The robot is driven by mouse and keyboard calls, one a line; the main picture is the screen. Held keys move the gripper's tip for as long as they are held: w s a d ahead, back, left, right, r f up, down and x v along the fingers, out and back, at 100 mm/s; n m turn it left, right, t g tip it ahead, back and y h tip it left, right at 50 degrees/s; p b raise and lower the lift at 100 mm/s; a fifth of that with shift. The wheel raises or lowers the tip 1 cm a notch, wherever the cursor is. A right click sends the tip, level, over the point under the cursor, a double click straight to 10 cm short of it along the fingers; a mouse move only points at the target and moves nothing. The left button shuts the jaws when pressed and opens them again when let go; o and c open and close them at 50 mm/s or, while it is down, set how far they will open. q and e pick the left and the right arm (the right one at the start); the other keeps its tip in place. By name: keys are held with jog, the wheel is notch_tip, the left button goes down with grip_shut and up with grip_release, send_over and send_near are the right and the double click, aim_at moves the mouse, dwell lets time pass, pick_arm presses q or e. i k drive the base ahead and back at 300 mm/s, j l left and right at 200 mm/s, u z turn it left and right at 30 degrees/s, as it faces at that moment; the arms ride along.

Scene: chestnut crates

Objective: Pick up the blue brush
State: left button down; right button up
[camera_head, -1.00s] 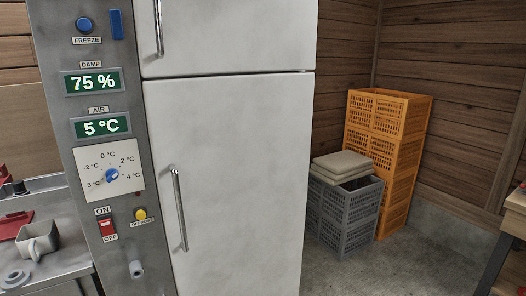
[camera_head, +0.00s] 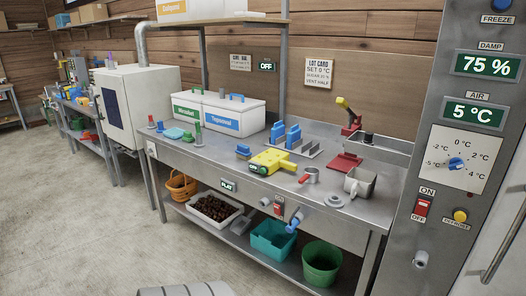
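A small blue object with a darker lower edge (camera_head: 243,151) sits on the steel workbench (camera_head: 215,150), left of a yellow device (camera_head: 272,162). It looks like a brush, but it is too small to be sure. Two taller blue pieces (camera_head: 285,136) stand at a grey slotted rack behind it.
White bins (camera_head: 233,118) stand at the back of the bench. A grey mug (camera_head: 359,183) and a red tray (camera_head: 345,162) are on its right. The lower shelf holds a teal bin (camera_head: 272,240) and a green bucket (camera_head: 321,262). The floor at left is open.

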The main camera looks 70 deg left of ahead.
aim_at(242, 152)
jog(key=u, duration=2.3)
